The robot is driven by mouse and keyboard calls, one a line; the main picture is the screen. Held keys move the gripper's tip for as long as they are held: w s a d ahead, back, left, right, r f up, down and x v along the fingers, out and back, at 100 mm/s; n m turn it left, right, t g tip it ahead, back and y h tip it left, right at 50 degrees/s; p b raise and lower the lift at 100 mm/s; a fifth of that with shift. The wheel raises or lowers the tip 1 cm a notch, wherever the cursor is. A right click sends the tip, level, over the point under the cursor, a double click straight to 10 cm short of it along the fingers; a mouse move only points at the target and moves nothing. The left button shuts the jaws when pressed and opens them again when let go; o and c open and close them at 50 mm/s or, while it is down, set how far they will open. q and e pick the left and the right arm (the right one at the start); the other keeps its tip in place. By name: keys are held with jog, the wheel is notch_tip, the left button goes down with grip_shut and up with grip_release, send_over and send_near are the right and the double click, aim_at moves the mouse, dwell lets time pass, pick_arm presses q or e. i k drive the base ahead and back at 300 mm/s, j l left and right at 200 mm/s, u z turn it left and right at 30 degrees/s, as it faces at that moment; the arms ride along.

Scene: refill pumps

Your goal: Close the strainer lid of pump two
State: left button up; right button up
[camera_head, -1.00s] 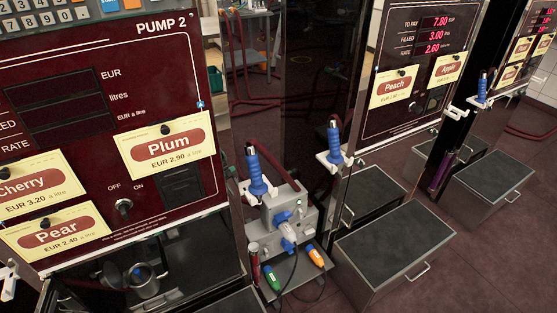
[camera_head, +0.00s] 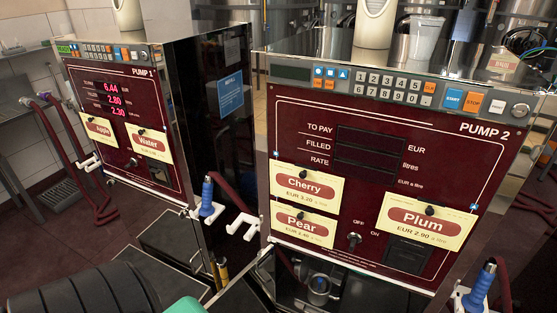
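Pump two (camera_head: 400,115) stands at the centre right, with a dark red front marked PUMP 2 and Cherry, Pear and Plum cards. Its displays are dark. Below the front panel, in a dark recess, a round metal strainer (camera_head: 319,287) shows small near the bottom edge. I cannot tell its lid from its body, or whether the lid is open or shut. The lower part of the recess is cut off by the picture's edge. Neither of my grippers is in view.
Pump one (camera_head: 122,115) stands to the left with lit displays. Blue-handled nozzles hang in white holders, one between the pumps (camera_head: 207,195) and one at the lower right (camera_head: 480,287). A large black ribbed object (camera_head: 80,290) fills the lower left corner.

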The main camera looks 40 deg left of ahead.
aim_at(299, 266)
jog(key=k+j+u, duration=0.1)
jog(key=u, duration=1)
jog(key=i+j+u, duration=0.15)
jog(key=j, duration=0.25)
jog(key=j+u, duration=0.2)
jog(key=j, duration=0.15)
jog(key=i+j+u, duration=0.15)
jog(key=j, duration=0.2)
